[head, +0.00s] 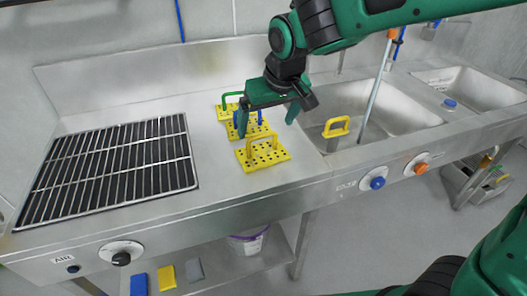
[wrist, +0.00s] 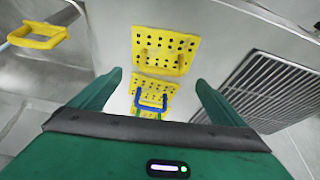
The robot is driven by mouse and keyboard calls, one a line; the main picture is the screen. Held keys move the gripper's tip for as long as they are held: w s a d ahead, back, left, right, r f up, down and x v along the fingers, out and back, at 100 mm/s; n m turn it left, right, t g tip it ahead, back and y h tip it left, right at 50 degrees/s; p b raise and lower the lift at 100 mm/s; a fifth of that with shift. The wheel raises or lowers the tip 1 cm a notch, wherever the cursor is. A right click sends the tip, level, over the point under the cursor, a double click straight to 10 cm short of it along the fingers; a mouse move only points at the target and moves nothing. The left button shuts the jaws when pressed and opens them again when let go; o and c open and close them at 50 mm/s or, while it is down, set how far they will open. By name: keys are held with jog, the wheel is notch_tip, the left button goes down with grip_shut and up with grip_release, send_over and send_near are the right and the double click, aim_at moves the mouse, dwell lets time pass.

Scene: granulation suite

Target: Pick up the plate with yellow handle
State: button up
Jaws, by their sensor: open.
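The plate with yellow handle (head: 264,156) is a yellow perforated plate on the steel counter, nearest the front edge of a row. In the wrist view the same plate (wrist: 165,42) lies flat at the top, beyond my fingertips. Behind it in the row are a yellow plate with blue handle (head: 259,130) and one with green handle (head: 226,112). My gripper (head: 268,112) is open and empty above the row, its fingers near the blue-handled plate. In the wrist view my gripper (wrist: 158,84) has its fingers spread on either side of the row, and the blue handle (wrist: 151,101) shows between them.
A black slatted grille (head: 115,170) fills the counter's left part. A sink (head: 365,105) lies to the right, with a yellow loop handle (head: 336,127) at its near side. A blue knob (head: 377,183) and an orange knob (head: 420,168) project from the front. Bare counter surrounds the row.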

aim_at(262, 136)
jog(key=shift+x, duration=3.4)
jog(key=shift+a, duration=0.1)
jog(key=c, duration=1.9)
jog(key=shift+r, duration=0.1)
